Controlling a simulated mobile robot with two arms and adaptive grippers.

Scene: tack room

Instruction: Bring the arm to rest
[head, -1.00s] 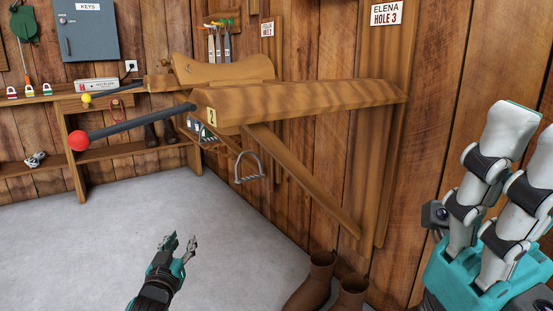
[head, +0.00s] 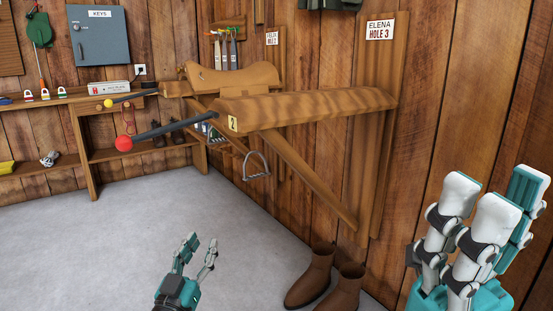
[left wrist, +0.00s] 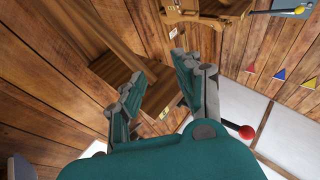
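My left gripper (head: 201,243) is low in the middle of the head view, above the grey floor. Its fingers are spread and nothing is between them. The left wrist view also shows these fingers (left wrist: 156,76) apart and empty, with the wooden wall and rack behind. My right gripper (head: 492,190) is large at the right edge of the head view, its fingers pointing up. It looks open, with nothing visible in it. The lower part of its hand is cut off by the frame.
A wooden saddle rack (head: 305,107) juts from the wall, with a stirrup (head: 256,166) below. A dark pole with a red ball end (head: 124,143) sticks out leftward. Brown boots (head: 312,277) stand by the wall. Shelves (head: 140,152) line the back. The grey floor (head: 90,245) is clear at left.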

